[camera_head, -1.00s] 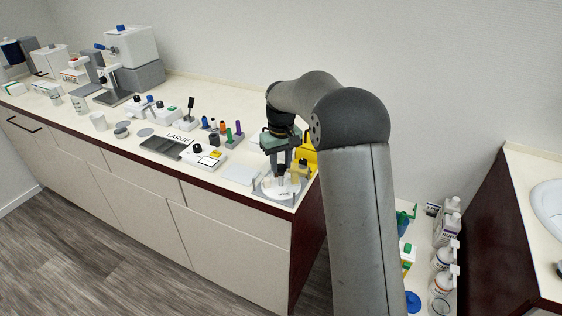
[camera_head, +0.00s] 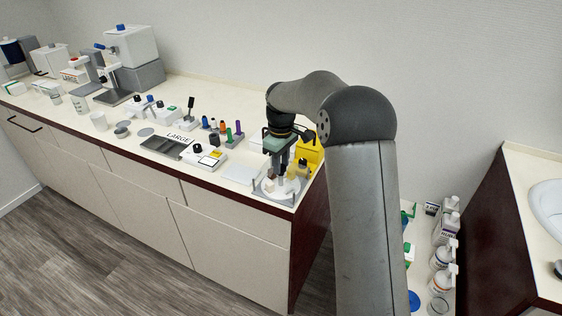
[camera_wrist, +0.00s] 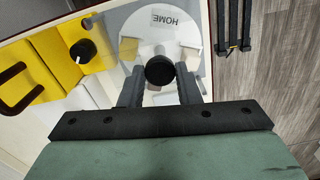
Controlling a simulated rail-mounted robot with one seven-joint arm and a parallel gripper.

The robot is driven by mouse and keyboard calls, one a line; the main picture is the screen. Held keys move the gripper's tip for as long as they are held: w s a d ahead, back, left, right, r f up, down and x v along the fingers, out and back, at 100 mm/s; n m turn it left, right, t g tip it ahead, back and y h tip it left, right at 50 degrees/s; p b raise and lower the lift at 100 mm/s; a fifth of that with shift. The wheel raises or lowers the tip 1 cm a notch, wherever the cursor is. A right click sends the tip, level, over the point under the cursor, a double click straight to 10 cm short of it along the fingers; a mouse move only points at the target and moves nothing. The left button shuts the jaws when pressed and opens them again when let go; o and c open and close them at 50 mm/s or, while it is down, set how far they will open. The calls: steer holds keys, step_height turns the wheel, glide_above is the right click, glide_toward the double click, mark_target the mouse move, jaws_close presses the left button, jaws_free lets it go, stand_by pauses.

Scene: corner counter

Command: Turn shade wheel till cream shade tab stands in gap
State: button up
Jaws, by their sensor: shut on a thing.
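The white shade wheel (camera_head: 281,188) lies on its grey base (camera_head: 289,200) at the counter's near right corner. In the wrist view, the wheel with its base plate shows as a pale disc marked HOME (camera_wrist: 167,18), with the lettering upside down. A black knob (camera_wrist: 160,69) stands over the wheel. My gripper (camera_wrist: 160,82) is shut on this knob, one finger on each side. Pale and beige tabs (camera_wrist: 130,48) stand around the wheel. My gripper and the knob hide part of them, and I cannot tell which tab stands in the gap.
A yellow block with a black knob (camera_wrist: 83,50) stands close beside the wheel, and it also shows in the head view (camera_head: 309,153). The counter's edge is close in front.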

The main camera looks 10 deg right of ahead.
steer(key=shift+w+r+n+p, duration=0.1)
steer(key=shift+n+p, duration=0.2)
steer(key=shift+n, duration=2.1)
steer(key=o, duration=1)
step_height(320, 180, up, 17)
steer(key=shift+r, duration=0.2)
